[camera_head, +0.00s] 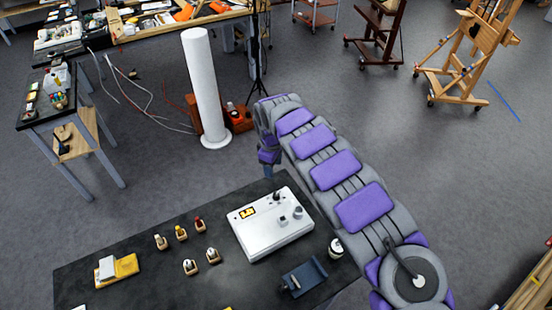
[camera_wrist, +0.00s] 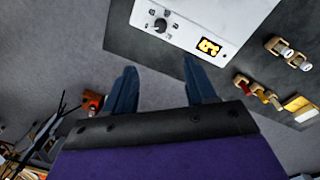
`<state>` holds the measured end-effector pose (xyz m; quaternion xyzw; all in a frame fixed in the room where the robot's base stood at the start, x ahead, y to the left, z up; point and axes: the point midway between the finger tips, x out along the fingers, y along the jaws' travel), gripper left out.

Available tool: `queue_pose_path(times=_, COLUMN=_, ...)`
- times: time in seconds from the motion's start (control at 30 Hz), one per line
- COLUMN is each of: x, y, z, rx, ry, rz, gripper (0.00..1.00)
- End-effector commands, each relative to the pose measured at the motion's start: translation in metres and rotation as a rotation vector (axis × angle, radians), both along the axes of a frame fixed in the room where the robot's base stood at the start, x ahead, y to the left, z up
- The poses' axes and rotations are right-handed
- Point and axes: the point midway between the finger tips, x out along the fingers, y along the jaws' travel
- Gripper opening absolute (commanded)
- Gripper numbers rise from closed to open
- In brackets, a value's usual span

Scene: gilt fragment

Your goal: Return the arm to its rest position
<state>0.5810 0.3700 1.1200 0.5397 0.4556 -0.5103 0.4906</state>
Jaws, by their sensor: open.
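My arm, padded in grey and purple, stretches from the lower right of the head view up to the far edge of the black table (camera_head: 130,285). My gripper shows in the wrist view (camera_wrist: 157,80) with two blue fingers spread apart and nothing between them. Past the fingertips lie bare grey floor and the edge of the table. In the head view the fingers are mostly hidden behind the arm's far end. A white box with a yellow display (camera_head: 268,222) sits on the table beside the arm; it also shows in the wrist view (camera_wrist: 200,25).
Several small wooden-based pieces (camera_head: 181,233), a yellow block (camera_head: 124,267), a dark blue tool (camera_head: 304,278) and a small jar (camera_head: 336,248) stand on the table. A white column (camera_head: 205,90) stands beyond it. Wooden easels (camera_head: 470,50) are far right.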

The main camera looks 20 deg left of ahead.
Motion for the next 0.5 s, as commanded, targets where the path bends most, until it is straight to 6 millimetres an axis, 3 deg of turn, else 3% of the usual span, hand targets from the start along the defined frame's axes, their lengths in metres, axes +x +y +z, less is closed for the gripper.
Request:
queue_pose_path(times=0.27, x=0.003, y=-0.006, z=0.002, rx=-0.008, ry=-0.005, rz=-0.015, gripper=0.56)
queue_pose_path(times=0.37, x=0.01, y=-0.028, z=0.01, rx=-0.035, ry=-0.022, rz=-0.069, gripper=0.56)
queue_pose_path(times=0.5, x=0.022, y=-0.087, z=0.03, rx=-0.098, ry=-0.054, rz=-0.219, gripper=0.56)
